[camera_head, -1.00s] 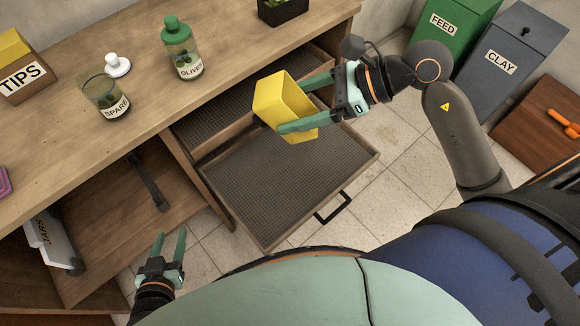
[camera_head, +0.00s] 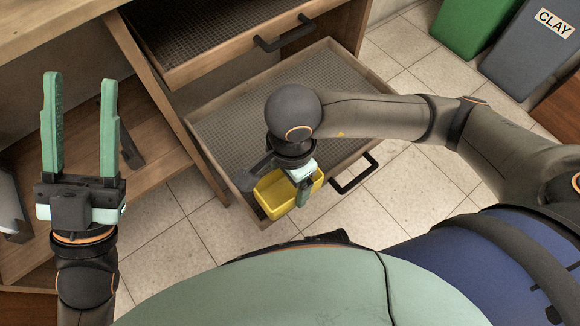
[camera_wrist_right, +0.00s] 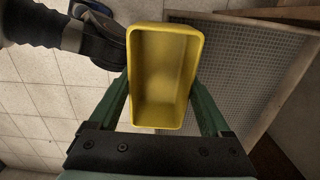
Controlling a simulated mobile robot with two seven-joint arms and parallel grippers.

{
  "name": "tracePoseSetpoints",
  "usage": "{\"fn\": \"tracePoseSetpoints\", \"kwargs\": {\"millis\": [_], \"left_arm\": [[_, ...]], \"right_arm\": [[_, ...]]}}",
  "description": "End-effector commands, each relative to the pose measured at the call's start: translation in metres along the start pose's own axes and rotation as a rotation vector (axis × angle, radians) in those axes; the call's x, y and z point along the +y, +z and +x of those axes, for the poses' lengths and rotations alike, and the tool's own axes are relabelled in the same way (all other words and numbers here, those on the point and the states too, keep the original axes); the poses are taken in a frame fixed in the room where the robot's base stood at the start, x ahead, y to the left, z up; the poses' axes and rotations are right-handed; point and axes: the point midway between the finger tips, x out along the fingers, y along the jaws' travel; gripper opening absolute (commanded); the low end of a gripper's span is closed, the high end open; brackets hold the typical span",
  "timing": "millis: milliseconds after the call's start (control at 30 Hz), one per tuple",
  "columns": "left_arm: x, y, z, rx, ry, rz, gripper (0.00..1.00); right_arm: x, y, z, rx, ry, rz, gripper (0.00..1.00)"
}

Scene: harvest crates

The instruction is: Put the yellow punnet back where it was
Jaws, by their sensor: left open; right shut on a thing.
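My right gripper (camera_wrist_right: 162,108) is shut on the yellow punnet (camera_head: 273,202), with one finger along each side of it. In the right wrist view the punnet (camera_wrist_right: 165,70) looks empty. In the head view the punnet is at the front left corner of the open lower drawer (camera_head: 215,130), overlapping its front edge. I cannot tell its height above the drawer floor. My right wrist hides part of the punnet and drawer. My left gripper (camera_head: 80,85) is open and empty, with its fingers raised, left of the drawers.
The upper drawer (camera_head: 215,40), with a dark handle (camera_head: 285,33), is partly open above the lower one. The lower drawer's handle (camera_head: 354,174) sticks out over the tiled floor. A green bin (camera_head: 480,25) and a grey CLAY bin (camera_head: 535,55) stand at the top right.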

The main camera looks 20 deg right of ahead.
Motion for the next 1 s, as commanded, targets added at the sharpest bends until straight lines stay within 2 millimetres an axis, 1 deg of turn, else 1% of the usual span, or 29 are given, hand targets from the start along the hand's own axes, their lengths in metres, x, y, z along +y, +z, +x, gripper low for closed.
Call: {"fn": "tracePoseSetpoints", "kwargs": {"millis": [33, 133, 233, 567, 600, 700, 800, 1000], "left_arm": [[0.003, -0.002, -0.004, 0.026, 0.003, 0.007, 0.5], [0.003, -0.008, -0.005, 0.055, 0.006, 0.012, 0.5], [0.005, -0.007, -0.007, 0.061, 0.007, 0.008, 0.5], [0.014, 0.011, -0.022, 0.052, 0.01, -0.029, 0.5], [0.016, 0.014, -0.025, 0.05, 0.011, -0.035, 0.5], [0.019, 0.02, -0.03, 0.046, 0.012, -0.048, 0.5], [0.021, 0.024, -0.033, 0.043, 0.014, -0.056, 0.5], [0.024, 0.027, -0.036, 0.04, 0.018, -0.05, 0.5]], "right_arm": [[0.0, -0.004, 0.01, 0.017, -0.003, -0.009, 0.26], [-0.001, -0.01, 0.016, 0.032, -0.002, -0.016, 0.26], [-0.011, -0.018, 0.023, 0.036, -0.001, -0.015, 0.26], [-0.077, -0.064, 0.059, 0.032, 0.0, -0.014, 0.26], [-0.081, -0.067, 0.07, 0.032, 0.003, -0.016, 0.26], [-0.094, -0.076, 0.087, 0.031, 0.001, -0.016, 0.26], [-0.103, -0.082, 0.099, 0.03, 0.001, -0.018, 0.26], [-0.111, -0.088, 0.108, 0.031, 0.0, -0.019, 0.26]]}}
